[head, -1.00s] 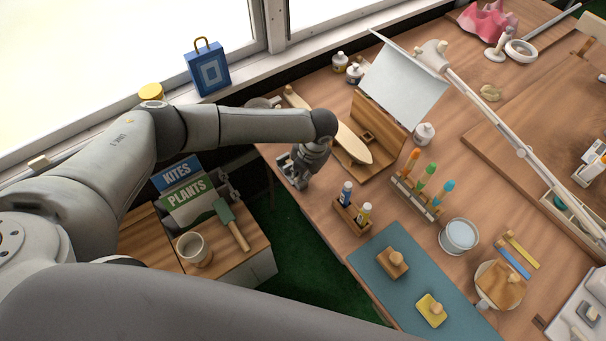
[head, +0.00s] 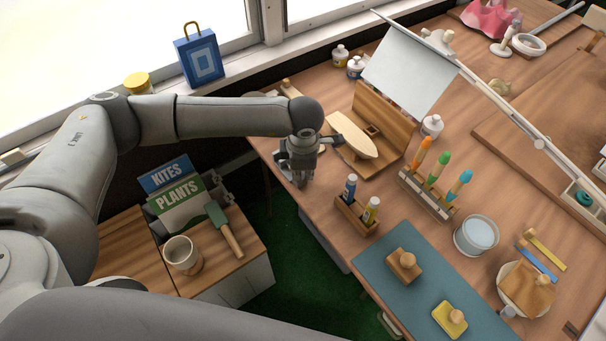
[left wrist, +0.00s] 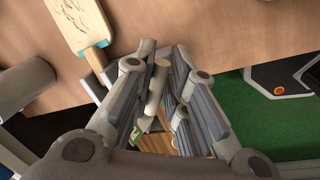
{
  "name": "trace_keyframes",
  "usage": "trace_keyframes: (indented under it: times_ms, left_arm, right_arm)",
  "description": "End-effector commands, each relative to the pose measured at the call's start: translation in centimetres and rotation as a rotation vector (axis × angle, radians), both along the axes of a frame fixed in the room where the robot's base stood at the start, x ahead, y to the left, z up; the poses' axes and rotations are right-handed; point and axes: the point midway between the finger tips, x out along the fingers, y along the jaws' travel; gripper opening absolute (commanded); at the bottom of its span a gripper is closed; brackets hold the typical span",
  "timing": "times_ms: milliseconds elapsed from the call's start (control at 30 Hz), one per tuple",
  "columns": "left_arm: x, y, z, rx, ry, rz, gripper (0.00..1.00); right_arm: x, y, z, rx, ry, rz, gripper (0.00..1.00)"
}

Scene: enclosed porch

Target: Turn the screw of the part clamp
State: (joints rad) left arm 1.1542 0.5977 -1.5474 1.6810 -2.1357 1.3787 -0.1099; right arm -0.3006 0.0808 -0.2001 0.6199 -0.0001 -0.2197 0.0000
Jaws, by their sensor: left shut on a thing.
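My left gripper (head: 300,175) is at the left edge of the wooden workbench, pointing down. In the left wrist view its two fingers (left wrist: 165,100) are closed around a pale, short rod (left wrist: 156,88), which looks like the screw handle of the part clamp. The fingers hide much of it. The clamp's body cannot be made out in the head view, where the gripper covers that spot. My right gripper is not in view.
A wooden stand with an oval board (head: 352,137) is right of the gripper. A small bottle rack (head: 352,215) stands nearby on the bench (head: 318,205). Left and below, a low cabinet holds a mug (head: 182,256) and a green-bladed tool (head: 222,222). Green floor lies between.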

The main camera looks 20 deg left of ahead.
Motion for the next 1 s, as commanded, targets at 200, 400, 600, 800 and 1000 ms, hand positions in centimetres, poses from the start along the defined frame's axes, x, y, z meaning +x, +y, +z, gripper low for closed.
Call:
trace_keyframes:
  times_ms: [200,400,600,800,1000]
  left_arm:
    - [0.3,0.4,-0.4,0.005,-0.01,-0.179,0.0]
    - [0.2,0.3,-0.2,0.006,-0.011,-0.313,0.0]
    - [0.1,0.2,0.0,0.004,-0.01,-0.401,0.0]
    - [0.1,0.1,0.2,0.004,-0.011,-0.441,0.0]
    - [0.1,0.1,0.3,0.002,-0.012,-0.451,0.0]
  right_arm:
    - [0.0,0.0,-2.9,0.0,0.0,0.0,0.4]
    - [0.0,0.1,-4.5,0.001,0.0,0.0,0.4]
    - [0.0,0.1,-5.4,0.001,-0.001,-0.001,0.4]
    - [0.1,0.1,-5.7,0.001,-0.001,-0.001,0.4]
    - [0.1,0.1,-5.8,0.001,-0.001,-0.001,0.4]
